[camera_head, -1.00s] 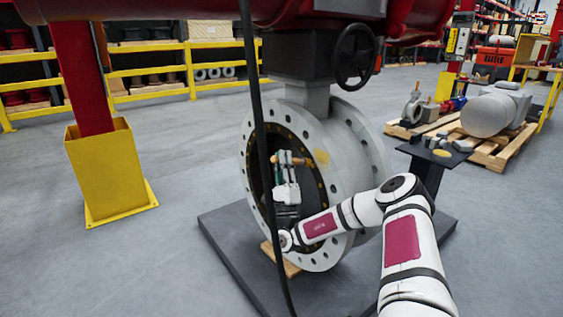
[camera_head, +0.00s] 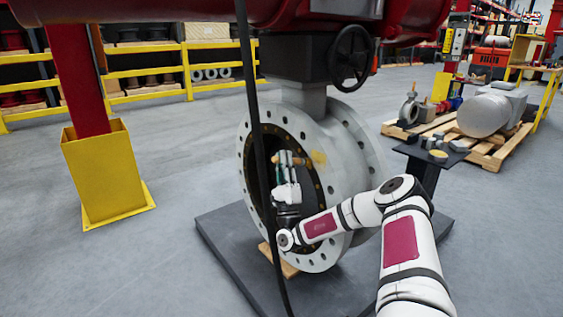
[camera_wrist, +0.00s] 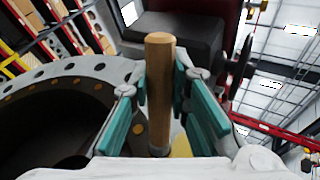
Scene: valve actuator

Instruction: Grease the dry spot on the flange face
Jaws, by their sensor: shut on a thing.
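The large pale grey valve flange (camera_head: 260,150) stands upright, with bolt holes around its face and a dark bore. A dull yellow patch (camera_head: 318,158) shows on the upper right of the flange, right of my gripper. My gripper (camera_head: 288,172) is in front of the bore, fingers up, shut on a tool with a wooden handle (camera_head: 294,160). In the wrist view the wooden handle (camera_wrist: 160,85) stands between the teal finger pads, and the flange (camera_wrist: 110,72) is at the left. The tool's working end is hard to make out.
A black hanging cable (camera_head: 257,130) runs down in front of the flange. A dark handwheel (camera_head: 352,57) is above right. A small dark stand (camera_head: 428,170) holding small items is at the right. A yellow-based red post (camera_head: 108,175) stands left, with clear floor between.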

